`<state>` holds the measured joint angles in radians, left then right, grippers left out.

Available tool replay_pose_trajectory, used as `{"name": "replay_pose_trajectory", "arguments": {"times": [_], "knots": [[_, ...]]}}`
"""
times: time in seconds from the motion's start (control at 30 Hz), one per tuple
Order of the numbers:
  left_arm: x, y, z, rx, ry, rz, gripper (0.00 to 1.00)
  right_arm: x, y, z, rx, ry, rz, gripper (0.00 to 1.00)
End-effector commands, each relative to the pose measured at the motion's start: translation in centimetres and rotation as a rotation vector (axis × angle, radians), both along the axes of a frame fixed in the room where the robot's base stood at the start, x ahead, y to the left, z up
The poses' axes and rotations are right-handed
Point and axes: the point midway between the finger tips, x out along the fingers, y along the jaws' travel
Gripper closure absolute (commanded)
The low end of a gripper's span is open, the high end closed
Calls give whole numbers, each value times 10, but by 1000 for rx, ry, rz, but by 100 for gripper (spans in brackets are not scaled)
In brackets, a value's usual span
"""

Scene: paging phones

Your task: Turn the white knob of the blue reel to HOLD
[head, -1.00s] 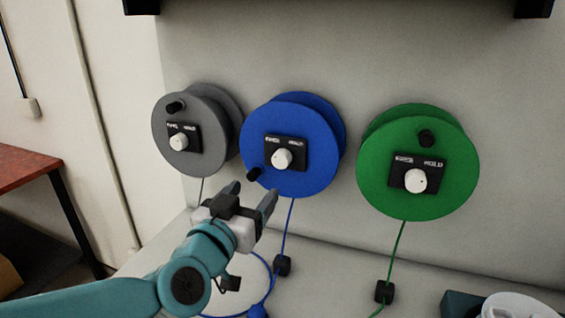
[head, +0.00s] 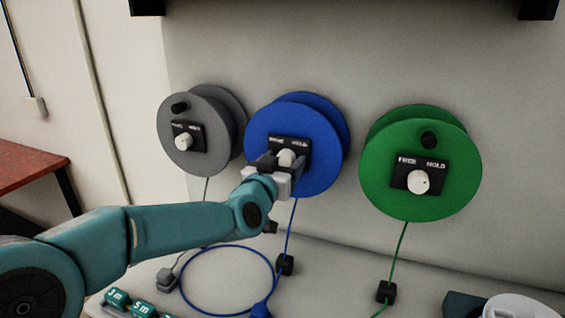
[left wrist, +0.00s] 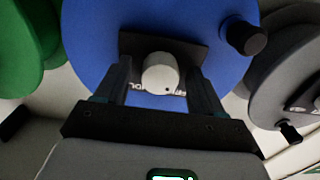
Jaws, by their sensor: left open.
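The blue reel (head: 322,138) is on the back wall between a grey and a green reel. Its white knob (head: 287,158) sits on a black plate with FREE and HOLD lettering, partly hidden by my gripper in the head view. My left gripper (head: 280,164) is at the knob. In the left wrist view the white knob (left wrist: 160,73) lies between the two open fingers of the gripper (left wrist: 161,80), with a narrow gap seeming to show on each side. A dark dot shows on the knob's face. My right gripper is not in view.
The grey reel (head: 190,150) is at left and the green reel (head: 425,200) at right, each with its own white knob. A blue cable (head: 215,249) loops on the bench below. The blue reel's black crank handle (left wrist: 246,38) shows beside its plate.

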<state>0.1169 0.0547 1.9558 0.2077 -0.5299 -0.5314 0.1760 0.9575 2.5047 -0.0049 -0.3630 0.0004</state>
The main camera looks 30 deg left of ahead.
Motion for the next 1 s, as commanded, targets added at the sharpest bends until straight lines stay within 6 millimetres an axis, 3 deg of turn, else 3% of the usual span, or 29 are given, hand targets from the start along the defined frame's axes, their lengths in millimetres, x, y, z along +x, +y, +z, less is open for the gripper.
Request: {"name": "replay_pose_trajectory", "arguments": {"times": [0.03, 0.07, 0.2, 0.23, 0.63, 1.0], "knots": [[0, 0, 0, 0, 0, 0, 32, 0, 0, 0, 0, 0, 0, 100], [0, 0, 0, 0, 0, 0, 38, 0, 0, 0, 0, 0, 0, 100], [0, 0, 0, 0, 0, 0, 84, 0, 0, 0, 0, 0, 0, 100], [0, 0, 0, 0, 0, 0, 88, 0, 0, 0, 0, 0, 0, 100], [0, 0, 1, 66, 17, 0, 88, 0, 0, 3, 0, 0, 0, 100], [0, 0, 1, 350, 86, 1, 88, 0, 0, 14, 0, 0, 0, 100]]}}
